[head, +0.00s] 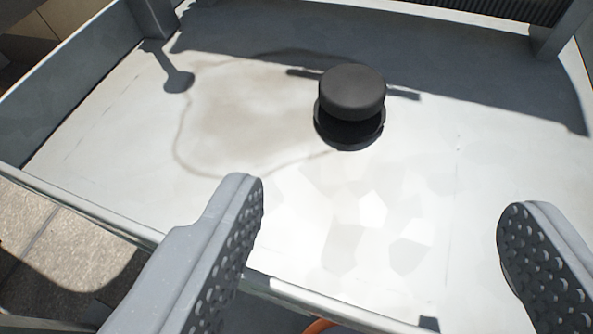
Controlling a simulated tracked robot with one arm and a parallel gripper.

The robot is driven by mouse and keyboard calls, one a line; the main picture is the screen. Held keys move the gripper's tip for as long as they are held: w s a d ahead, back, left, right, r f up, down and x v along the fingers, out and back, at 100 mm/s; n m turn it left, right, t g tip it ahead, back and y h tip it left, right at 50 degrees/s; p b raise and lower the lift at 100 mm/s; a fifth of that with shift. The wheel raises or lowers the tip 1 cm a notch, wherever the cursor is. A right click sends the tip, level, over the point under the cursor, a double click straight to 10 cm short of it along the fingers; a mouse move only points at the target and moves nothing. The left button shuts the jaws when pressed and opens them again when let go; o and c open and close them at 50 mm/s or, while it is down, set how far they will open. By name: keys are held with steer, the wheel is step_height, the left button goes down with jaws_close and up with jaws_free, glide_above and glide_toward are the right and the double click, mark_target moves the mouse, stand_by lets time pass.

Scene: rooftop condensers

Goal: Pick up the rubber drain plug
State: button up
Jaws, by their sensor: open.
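The rubber drain plug (352,92) is a black round piece with a thick cap over a wider dark lower rim. It sits on a pale metal tray (440,190), above the middle of the head view. My gripper (380,215) is open, with its two grey studded fingers at the lower left and lower right. The plug lies beyond the fingertips, between them in the picture and apart from both. Nothing is between the fingers.
The tray has a raised dark wall (65,85) at the left and a front lip (90,208). Posts stand at its back corners. A brownish stain (235,110) and dark shadows mark the tray floor. Paving (60,250) shows below left. The floor around the plug is clear.

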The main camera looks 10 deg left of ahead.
steer(key=b, duration=0.2)
glide_toward(351, 96)
steer(key=x, duration=0.4)
steer(key=shift+w+d, duration=0.15)
steer(key=shift+d, duration=0.25)
steer(key=x, duration=0.1)
steer(key=b+x, duration=0.1)
steer(key=x, duration=0.3)
steer(key=shift+a, duration=0.4)
steer(key=c, duration=1.2)
steer(key=shift+r, duration=0.15)
